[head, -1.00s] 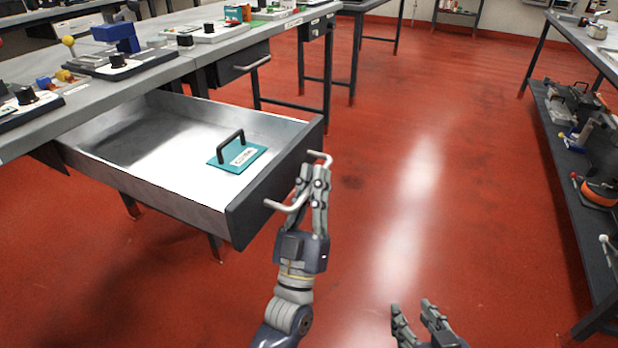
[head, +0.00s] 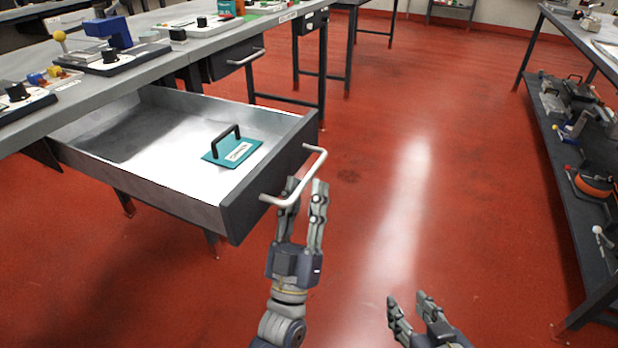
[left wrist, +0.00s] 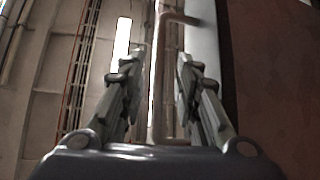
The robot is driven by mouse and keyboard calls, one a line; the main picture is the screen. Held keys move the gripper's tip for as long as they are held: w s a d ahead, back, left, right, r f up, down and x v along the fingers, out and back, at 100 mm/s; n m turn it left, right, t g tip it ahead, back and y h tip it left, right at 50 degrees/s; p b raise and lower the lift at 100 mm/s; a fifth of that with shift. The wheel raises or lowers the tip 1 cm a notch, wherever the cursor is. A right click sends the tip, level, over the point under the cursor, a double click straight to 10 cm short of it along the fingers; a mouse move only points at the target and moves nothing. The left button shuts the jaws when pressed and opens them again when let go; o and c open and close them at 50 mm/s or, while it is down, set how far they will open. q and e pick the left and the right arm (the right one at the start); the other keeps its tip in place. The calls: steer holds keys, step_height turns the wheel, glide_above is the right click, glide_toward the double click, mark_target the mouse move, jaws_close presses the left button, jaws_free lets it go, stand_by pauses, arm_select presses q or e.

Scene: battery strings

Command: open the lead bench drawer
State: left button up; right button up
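The bench drawer (head: 180,142) is pulled well out from under the grey bench at the left. Its dark front carries a pale bar handle (head: 312,165). A teal plate (head: 232,153) with a black grip and a label lies inside on the bare metal floor. My left gripper (head: 306,186) is just in front of the near end of the handle, fingers apart. In the left wrist view the handle (left wrist: 158,80) shows between the two spread fingers, not clamped. My right gripper (head: 408,302) is low in the head view, fingers apart and empty.
A second drawer (head: 235,60) farther along the bench is shut. The bench top (head: 150,62) holds several devices with knobs. A dark shelf (head: 560,175) with tools stands at the right. The red floor (head: 400,160) between is clear.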

arm_select(q)
steer(key=v, duration=0.8)
steer(key=shift+s+f, duration=0.2)
steer(key=shift+f, duration=0.05)
